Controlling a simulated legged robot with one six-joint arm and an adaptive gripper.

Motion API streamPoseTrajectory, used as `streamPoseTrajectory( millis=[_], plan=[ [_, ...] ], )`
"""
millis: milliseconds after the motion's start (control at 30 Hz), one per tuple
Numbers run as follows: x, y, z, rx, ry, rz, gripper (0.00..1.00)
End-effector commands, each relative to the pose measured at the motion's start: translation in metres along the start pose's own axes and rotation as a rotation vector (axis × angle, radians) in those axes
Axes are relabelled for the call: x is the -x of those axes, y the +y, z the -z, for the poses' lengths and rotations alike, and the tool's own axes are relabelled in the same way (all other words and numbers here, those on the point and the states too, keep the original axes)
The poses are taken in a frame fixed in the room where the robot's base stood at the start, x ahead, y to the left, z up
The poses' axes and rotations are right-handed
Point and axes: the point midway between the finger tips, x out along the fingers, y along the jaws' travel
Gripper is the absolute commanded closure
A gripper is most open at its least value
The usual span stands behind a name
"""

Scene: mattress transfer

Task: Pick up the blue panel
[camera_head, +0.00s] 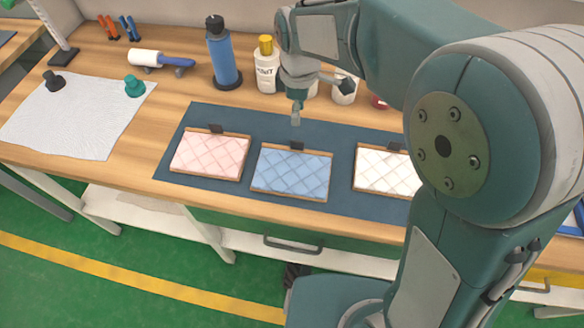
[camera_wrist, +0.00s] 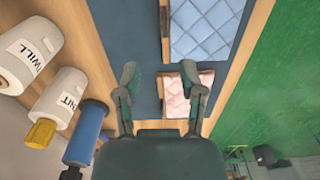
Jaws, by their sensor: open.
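The blue panel (camera_head: 291,174) is a quilted light blue pad on a thin wooden base, lying on a dark blue mat (camera_head: 345,134) between a pink panel (camera_head: 210,156) and a white panel (camera_head: 388,171). A small black clip stands at its back edge. In the wrist view the blue panel (camera_wrist: 204,30) is at the top, cut off by the frame, with the pink panel (camera_wrist: 187,97) nearer. My gripper (camera_head: 295,117) is above the mat behind the blue panel, apart from it. In the wrist view my gripper (camera_wrist: 162,72) has its fingers spread with nothing between them.
A blue bottle (camera_head: 222,58), a white bottle with a yellow cap (camera_head: 266,66) and small jars stand along the back. A lint roller (camera_head: 160,60) and a white cloth (camera_head: 75,118) lie to the left. My arm hides the table's right side.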

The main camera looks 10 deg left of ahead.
Motion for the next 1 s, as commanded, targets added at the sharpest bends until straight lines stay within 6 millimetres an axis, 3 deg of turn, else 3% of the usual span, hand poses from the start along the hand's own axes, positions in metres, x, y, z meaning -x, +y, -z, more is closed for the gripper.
streamPoseTrajectory(
  millis=[333,567,800,1000],
  plan=[
    [-0.046,0.000,0.002,0.018,-0.004,0.007,0.49],
    [-0.066,-0.002,0.002,0.017,-0.004,0.006,0.49],
    [-0.102,-0.005,0.001,0.016,-0.004,0.006,0.49],
    [-0.111,-0.005,0.001,0.016,-0.002,0.004,0.49]
  ],
)
